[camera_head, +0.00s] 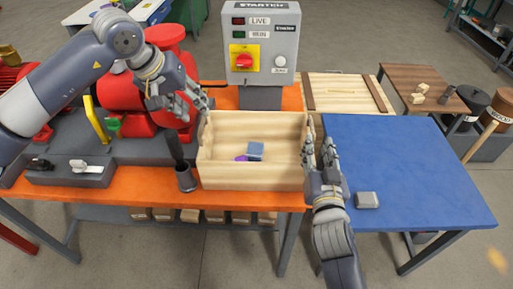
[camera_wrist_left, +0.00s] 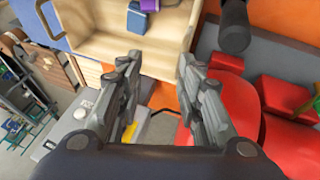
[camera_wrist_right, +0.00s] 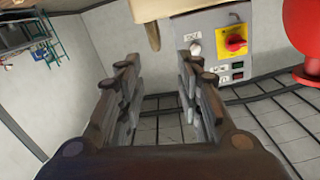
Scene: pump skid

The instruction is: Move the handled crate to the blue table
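The handled crate (camera_head: 250,177) is a pale open wooden box on the orange bench, beside the blue table (camera_head: 420,165). A blue block (camera_head: 255,150) and a purple item (camera_head: 240,158) lie inside. My left gripper (camera_head: 195,100) is open above the crate's left end; the crate (camera_wrist_left: 165,58) shows beyond its fingertips in the left wrist view. My right gripper (camera_head: 320,150) is open at the crate's right end, over the gap by the blue table. In the right wrist view a wooden part (camera_wrist_right: 146,22) shows beyond the fingertips (camera_wrist_right: 158,68). Neither gripper visibly holds anything.
A grey block (camera_head: 367,200) lies on the blue table's near left part; the rest is clear. A dark cup-like part (camera_head: 187,180) stands left of the crate. The starter box (camera_head: 261,45) rises behind it, and the red pump (camera_head: 120,95) is left.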

